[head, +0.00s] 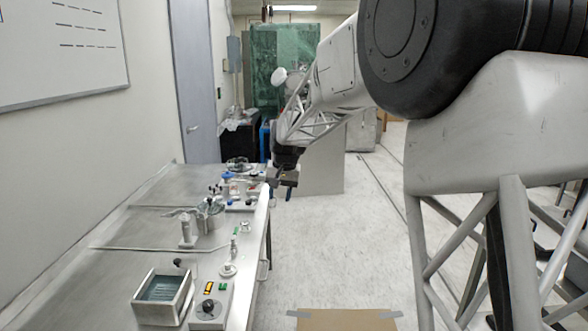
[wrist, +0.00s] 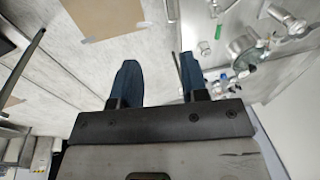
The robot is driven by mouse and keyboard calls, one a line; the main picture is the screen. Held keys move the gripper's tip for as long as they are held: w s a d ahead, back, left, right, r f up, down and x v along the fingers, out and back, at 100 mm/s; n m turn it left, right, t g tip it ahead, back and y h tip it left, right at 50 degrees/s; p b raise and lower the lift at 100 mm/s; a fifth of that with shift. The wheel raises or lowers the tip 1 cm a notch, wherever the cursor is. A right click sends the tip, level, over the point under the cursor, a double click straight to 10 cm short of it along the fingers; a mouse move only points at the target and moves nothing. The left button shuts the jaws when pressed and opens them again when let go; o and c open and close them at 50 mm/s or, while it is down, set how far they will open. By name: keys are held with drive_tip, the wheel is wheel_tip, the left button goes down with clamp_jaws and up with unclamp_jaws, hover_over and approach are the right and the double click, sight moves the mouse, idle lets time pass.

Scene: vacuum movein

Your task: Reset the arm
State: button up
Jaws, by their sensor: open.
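My gripper (head: 281,190) hangs at the end of my arm beside the right edge of the metal bench (head: 128,230) in the head view. In the wrist view my gripper (wrist: 158,82) shows two dark blue fingers standing apart with nothing between them. The floor and the bench edge lie beyond the fingers there. My arm reaches away from the upper right of the head view.
On the bench stand a metal basin (head: 162,295), a control box with a knob (head: 210,306), a metal fitting (head: 187,230) and several small lab parts. A brown sheet (head: 345,321) lies on the floor.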

drive_tip(key=s+d+r, duration=0.2)
drive_tip(key=s+d, duration=0.3)
drive_tip(key=s, duration=0.4)
drive_tip(key=s+d+r+t+h, duration=0.1)
drive_tip(key=s+d+r, duration=0.1)
drive_tip(key=s+d, duration=0.45)
drive_tip(key=s+d+r, duration=0.2)
drive_tip(key=s+d, duration=0.1)
drive_tip(key=s, duration=0.7)
drive_tip(key=s+d+f, duration=0.2)
drive_tip(key=s, duration=0.6)
drive_tip(key=s+d+f, duration=0.2)
drive_tip(key=s+d, duration=0.1)
drive_tip(key=s, duration=0.6)
drive_tip(key=s+d+f+h, duration=0.1)
drive_tip(key=s+d+f, duration=0.2)
drive_tip(key=s, duration=0.5)
drive_tip(key=shift+s+t, duration=0.3)
drive_tip(key=shift+s, duration=0.05)
